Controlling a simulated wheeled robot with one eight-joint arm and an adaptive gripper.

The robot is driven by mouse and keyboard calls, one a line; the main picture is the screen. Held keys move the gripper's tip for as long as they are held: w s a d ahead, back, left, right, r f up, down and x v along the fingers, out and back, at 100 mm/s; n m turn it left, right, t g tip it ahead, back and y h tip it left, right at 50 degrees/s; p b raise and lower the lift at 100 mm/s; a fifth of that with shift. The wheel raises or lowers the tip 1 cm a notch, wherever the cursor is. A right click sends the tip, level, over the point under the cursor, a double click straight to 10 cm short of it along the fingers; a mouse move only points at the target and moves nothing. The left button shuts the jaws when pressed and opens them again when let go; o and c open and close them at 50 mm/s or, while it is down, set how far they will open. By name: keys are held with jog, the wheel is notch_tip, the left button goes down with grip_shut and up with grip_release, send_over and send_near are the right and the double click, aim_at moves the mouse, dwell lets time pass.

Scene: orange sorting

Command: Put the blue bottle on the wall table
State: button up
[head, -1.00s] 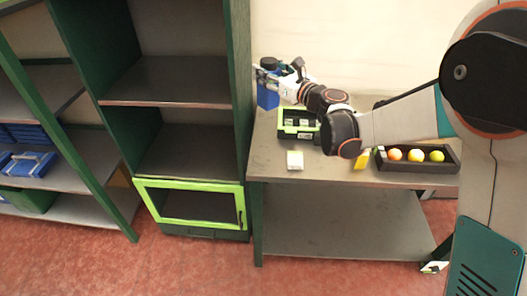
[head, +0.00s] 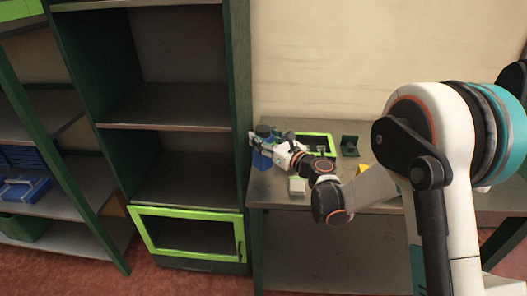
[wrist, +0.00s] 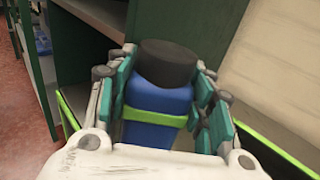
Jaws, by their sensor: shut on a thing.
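The blue bottle (wrist: 150,135) has a dark round cap and a green band, and stands between the two fingers of my gripper (wrist: 165,95) in the wrist view. The fingers are shut on it from both sides. In the head view the bottle (head: 262,159) shows at the left end of the wall table (head: 275,190), with my gripper (head: 266,143) around its upper part. I cannot tell whether its base touches the tabletop.
On the table are a green-rimmed crate (head: 331,143), a small dark green item (head: 349,146), a white block (head: 297,186) and a partly hidden yellow item (head: 362,169). A tall dark green shelf unit (head: 240,90) stands close left of the bottle.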

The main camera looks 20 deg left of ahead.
jog(key=shift+f+b, duration=0.65)
jog(key=shift+f, duration=1.4)
jog(key=shift+f, duration=0.1)
jog(key=o, duration=1.3)
jog(key=shift+r, duration=0.2)
jog(key=p+v, duration=0.2)
jog(key=v, duration=1)
jog(key=shift+f, duration=0.15)
